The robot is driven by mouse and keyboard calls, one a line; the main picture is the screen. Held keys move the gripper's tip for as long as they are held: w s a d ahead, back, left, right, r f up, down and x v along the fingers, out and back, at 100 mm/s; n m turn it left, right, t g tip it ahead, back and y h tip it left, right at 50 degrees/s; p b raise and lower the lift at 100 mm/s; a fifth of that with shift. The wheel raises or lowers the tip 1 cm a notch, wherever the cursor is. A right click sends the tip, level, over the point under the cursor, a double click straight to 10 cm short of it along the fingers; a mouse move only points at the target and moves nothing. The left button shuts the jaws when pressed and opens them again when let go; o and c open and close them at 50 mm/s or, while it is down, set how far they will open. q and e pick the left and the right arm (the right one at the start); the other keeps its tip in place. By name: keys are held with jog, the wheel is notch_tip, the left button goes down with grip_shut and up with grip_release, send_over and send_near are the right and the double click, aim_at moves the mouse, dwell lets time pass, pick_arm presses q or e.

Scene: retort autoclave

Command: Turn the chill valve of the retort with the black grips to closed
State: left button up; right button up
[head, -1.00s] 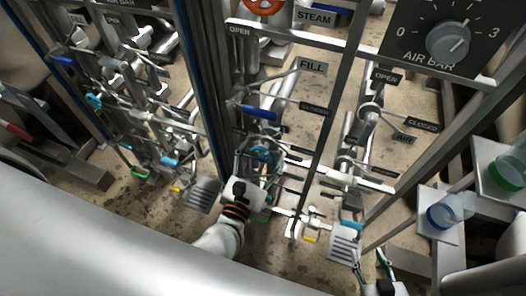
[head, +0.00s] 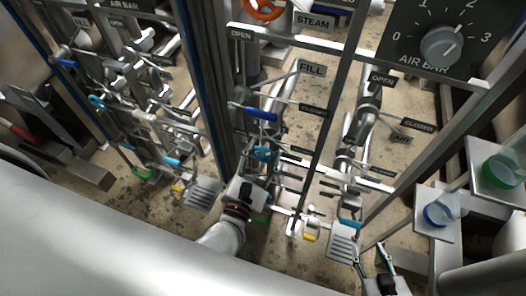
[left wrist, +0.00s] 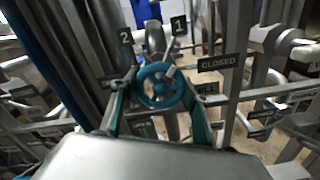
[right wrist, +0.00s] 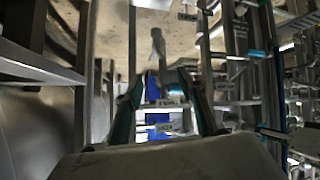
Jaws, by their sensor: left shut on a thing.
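A teal handwheel (left wrist: 160,87) sits between the fingers of my left gripper (left wrist: 160,96), which is shut on it. A CLOSED plate (left wrist: 218,63) is to the right of the wheel, and a partly hidden plate (left wrist: 205,88) ends in "LL". In the head view the teal wheel (head: 262,153) is low on the middle rack, with my left gripper (head: 255,170) reaching up to it. Black grips cannot be made out. My right gripper (head: 376,258) is open and empty at the lower right; its separated fingers (right wrist: 160,100) show in the right wrist view.
A blue lever (head: 258,113) and a FILL plate (head: 312,68) are above the teal wheel.

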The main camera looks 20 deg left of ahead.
pick_arm(q)
jog(key=shift+r+m+p, duration=0.2)
jog(key=shift+m+p, duration=0.1)
jog(key=shift+m, duration=0.1)
jog(key=m+p, duration=0.2)
jog(key=m, duration=0.1)
jog(key=shift+m+p, duration=0.3)
jog(key=shift+p, duration=0.1)
jog(key=shift+m+p, duration=0.65)
jog(key=shift+m, duration=0.25)
jog(key=shift+f+m+p, duration=0.15)
jog(key=shift+m+p, duration=1.2)
jog(key=shift+m, duration=0.85)
pick_arm(e)
notch_tip(320, 180, up, 7)
jog(key=a, duration=0.1)
jog(key=shift+s+f, duration=0.1)
jog(key=shift+f, duration=0.15)
pick_arm(q)
jog(key=o, duration=1.1)
jog(key=shift+o, duration=0.2)
